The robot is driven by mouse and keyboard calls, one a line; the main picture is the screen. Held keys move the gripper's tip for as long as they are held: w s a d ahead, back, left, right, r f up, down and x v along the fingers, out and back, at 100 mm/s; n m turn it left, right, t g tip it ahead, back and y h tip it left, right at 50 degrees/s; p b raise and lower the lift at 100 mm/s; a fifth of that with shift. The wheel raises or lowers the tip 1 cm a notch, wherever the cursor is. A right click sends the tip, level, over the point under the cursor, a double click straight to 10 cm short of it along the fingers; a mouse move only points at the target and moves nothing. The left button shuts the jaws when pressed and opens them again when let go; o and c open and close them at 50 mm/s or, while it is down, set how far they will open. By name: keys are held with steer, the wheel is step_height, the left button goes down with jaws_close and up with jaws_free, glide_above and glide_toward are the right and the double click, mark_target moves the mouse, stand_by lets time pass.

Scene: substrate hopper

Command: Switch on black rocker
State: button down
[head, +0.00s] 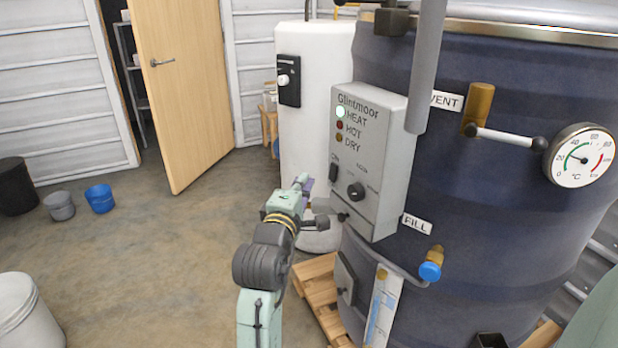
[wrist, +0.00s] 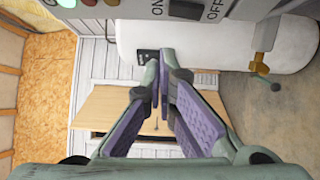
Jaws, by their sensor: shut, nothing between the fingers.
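The black rocker (head: 333,172) sits on the left part of the grey Glintmoor control box (head: 372,150), below an ON label. In the wrist view the rocker (wrist: 187,9) is at the top edge, between ON and OFF labels and partly cut off. Which side is pressed I cannot tell. My gripper (head: 304,181) is shut and empty, left of the box and slightly lower than the rocker in the head view. In the wrist view the purple-padded fingers (wrist: 165,62) point toward the area just below the rocker, apart from it in the picture.
A black knob (head: 356,190) is right of the rocker. The HEAT lamp (head: 340,112) glows pale green; the HOT and DRY lamps look dim. The dark blue tank (head: 480,190) stands behind the box, with a white cylinder (head: 310,120) to its left. Open floor lies left.

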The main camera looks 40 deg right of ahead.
steer(key=v, duration=0.5)
steer(key=shift+r+b, duration=0.3)
steer(key=shift+r, duration=0.05)
